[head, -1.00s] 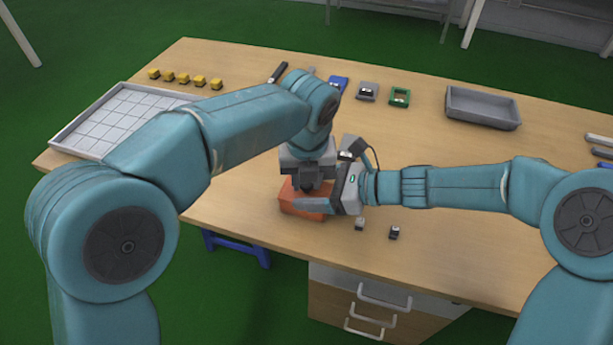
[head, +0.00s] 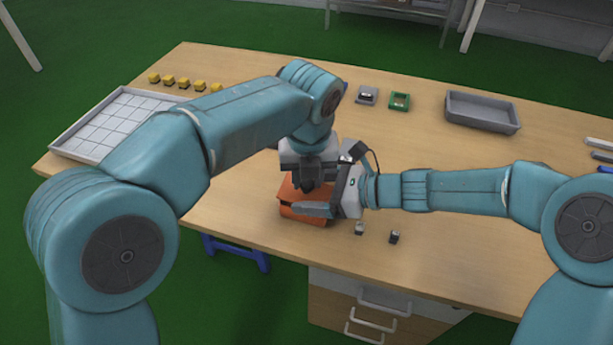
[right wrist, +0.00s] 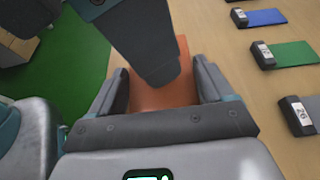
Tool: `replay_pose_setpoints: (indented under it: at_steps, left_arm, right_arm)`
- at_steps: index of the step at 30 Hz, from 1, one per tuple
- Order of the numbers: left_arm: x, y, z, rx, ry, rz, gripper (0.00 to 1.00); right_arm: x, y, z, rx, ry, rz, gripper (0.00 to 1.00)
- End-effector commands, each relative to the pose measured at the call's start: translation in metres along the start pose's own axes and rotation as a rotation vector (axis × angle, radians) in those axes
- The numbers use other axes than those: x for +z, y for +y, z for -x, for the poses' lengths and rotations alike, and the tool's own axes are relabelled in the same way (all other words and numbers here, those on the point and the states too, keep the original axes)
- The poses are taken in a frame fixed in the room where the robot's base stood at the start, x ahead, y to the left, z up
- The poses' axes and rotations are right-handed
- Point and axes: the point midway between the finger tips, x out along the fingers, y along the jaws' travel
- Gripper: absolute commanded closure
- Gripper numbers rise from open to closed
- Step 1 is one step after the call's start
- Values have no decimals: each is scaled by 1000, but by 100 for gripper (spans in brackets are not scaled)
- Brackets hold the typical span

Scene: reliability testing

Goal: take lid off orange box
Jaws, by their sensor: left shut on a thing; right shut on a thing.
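The orange box (head: 302,219) stands near the table's front edge, and its orange lid (head: 287,190) sits raised and tilted above it, with a dark gap between. My left gripper (head: 308,187) comes down from above and is shut on the lid. My right gripper (head: 318,208) reaches in from the right and is shut on the box, one finger along its near side. In the right wrist view the right gripper (right wrist: 162,90) has a finger on each side of the orange surface, and my left gripper (right wrist: 150,60) covers part of it.
Two small dark pieces (head: 394,237) lie right of the box. A grey bin (head: 485,123) and a green piece (head: 399,101) are at the back right. A white gridded tray (head: 75,148) and several yellow blocks (head: 185,83) are at the left.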

Motion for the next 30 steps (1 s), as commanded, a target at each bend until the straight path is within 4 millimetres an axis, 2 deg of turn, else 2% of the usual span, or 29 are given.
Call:
replay_pose_setpoints:
  at_steps: [1,6,14,15,17,30]
  left_arm:
    - [5,0,17,-12,-23,5,100]
    - [8,1,37,-11,-19,5,100]
    - [8,2,40,-7,-13,5,100]
    - [8,2,40,-7,-13,5,100]
    - [8,2,39,-6,-13,5,100]
    - [8,2,41,-6,-12,5,100]
  right_arm:
    - [-12,1,-1,-1,26,-12,74]
    - [-10,1,-2,-1,21,-10,75]
    - [-7,0,-1,-2,16,-6,75]
    - [-6,0,-1,-2,16,-6,17]
    - [-6,0,-1,-2,15,-6,0]
    - [-3,-1,1,-3,14,-5,0]
